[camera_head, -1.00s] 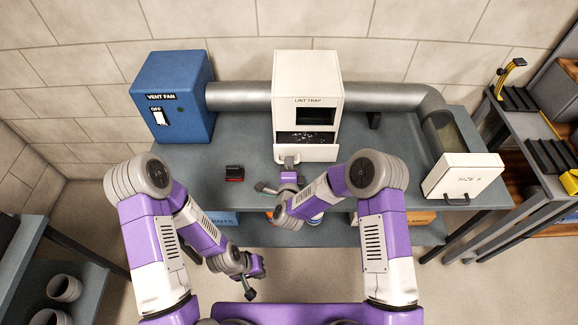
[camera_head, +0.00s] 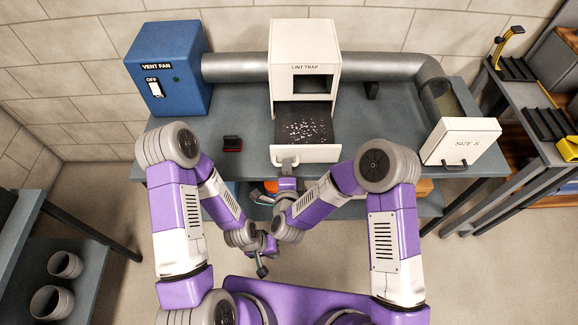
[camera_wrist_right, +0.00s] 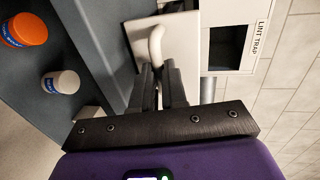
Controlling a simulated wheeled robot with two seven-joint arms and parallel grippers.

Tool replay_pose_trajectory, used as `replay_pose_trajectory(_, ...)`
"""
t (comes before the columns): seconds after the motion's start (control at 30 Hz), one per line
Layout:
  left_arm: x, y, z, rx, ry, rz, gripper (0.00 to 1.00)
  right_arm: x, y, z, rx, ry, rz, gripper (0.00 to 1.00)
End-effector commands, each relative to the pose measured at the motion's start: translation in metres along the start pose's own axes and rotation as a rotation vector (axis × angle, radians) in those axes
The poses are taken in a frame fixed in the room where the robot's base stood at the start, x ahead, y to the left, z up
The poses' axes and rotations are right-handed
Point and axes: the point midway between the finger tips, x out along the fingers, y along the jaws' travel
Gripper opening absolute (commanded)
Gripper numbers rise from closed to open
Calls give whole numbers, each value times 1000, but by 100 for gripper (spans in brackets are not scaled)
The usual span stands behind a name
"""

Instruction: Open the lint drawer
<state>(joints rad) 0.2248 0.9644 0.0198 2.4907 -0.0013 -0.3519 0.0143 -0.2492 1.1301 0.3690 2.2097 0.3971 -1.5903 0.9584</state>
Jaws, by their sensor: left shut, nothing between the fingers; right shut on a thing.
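The lint trap (camera_head: 305,68) is a white box on the bench with a dark window. Its lint drawer (camera_head: 318,153) is pulled out well toward me, and grey-white lint lies on its dark floor. My right gripper (camera_head: 287,172) is shut on the drawer's white handle (camera_head: 285,162). In the right wrist view the handle (camera_wrist_right: 156,45) stands at the tips of the dark fingers (camera_wrist_right: 160,75). My left gripper (camera_head: 262,268) is shut and empty, low in front of the bench, apart from the drawer.
A blue vent fan box (camera_head: 168,72) with a switch marked OFF stands at left. A small dark red-and-black object (camera_head: 232,144) lies on the bench. A white SIZE 5 box (camera_head: 461,142) ends the duct at right. Orange-lidded (camera_wrist_right: 24,30) and white-lidded (camera_wrist_right: 62,81) jars show in the wrist view.

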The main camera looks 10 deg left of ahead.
Motion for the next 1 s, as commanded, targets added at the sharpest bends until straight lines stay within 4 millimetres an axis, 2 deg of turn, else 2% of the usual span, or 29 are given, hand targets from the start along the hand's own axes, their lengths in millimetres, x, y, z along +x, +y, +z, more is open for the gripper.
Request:
replay_pose_trajectory(0.03, 0, 0, 0, 0, 0, 0, 0, 0, 1, 0, 0, -2, 2, 0)
replay_pose_trajectory(0.07, 0, 0, 0, 0, 0, 0, 0, 0, 1, 0, 0, -1, 2, 16)
replay_pose_trajectory(0.2, 0, 0, 0, 0, 0, 0, 0, 0, 0, 0, 0, -1, 2, 37)
replay_pose_trajectory(0.57, 0, 0, 0, 0, 0, 0, 0, -5, 0, 0, 0, -2, 1, 38)
replay_pose_trajectory(1.0, 3, -1, 0, 0, 0, 0, 0, -70, 1, 1, 0, -4, 2, 38)
